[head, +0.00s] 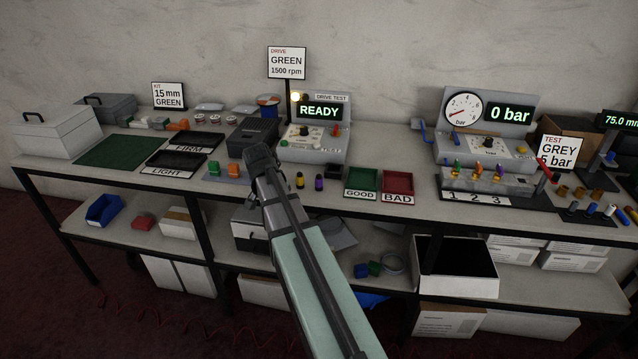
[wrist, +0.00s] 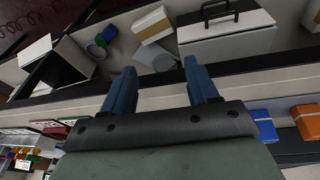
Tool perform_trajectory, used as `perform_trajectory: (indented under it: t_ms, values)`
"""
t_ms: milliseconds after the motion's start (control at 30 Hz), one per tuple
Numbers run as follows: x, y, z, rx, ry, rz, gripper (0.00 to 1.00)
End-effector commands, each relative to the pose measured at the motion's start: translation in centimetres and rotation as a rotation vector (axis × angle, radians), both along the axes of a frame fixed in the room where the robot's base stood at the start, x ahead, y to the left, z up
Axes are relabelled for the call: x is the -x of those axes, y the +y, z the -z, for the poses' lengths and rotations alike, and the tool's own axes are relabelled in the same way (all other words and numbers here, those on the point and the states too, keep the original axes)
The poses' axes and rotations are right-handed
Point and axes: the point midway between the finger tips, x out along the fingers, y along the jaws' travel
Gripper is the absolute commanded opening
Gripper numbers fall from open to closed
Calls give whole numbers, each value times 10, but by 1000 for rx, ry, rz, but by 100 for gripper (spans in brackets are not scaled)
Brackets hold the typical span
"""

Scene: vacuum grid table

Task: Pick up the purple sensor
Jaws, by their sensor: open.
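The purple sensor (head: 319,183) looks like a small upright purple-and-dark cylinder on the bench top, left of the green GOOD tray (head: 361,181). A similar yellow-and-dark cylinder (head: 299,181) stands to its left. I cannot make out the purple sensor in the wrist view. My gripper (wrist: 160,80) is open, its two blue fingers apart with nothing held between them. In the wrist view the fingers overlap the bench's front edge and the lower shelf. In the head view my arm ends left of the two cylinders; its fingers are not clearly visible there.
The red BAD tray (head: 398,182) lies right of the green one. The drive test unit (head: 316,146) stands behind the cylinders. Orange and green blocks (head: 234,170) lie left of my arm. A case (wrist: 225,40) and boxes sit on the lower shelf.

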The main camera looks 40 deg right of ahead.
Motion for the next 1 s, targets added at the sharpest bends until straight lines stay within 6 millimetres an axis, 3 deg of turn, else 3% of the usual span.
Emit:
perform_trajectory:
  t_ms: [100,300,500,667,1000]
  values:
    - [-10,-32,-47,29,-42,143,59]
    - [-9,-74,-111,69,-102,353,59]
    - [-5,-95,-146,91,-138,471,59]
    - [-3,-101,-148,95,-145,497,59]
    - [-6,-121,-100,94,-143,496,59]
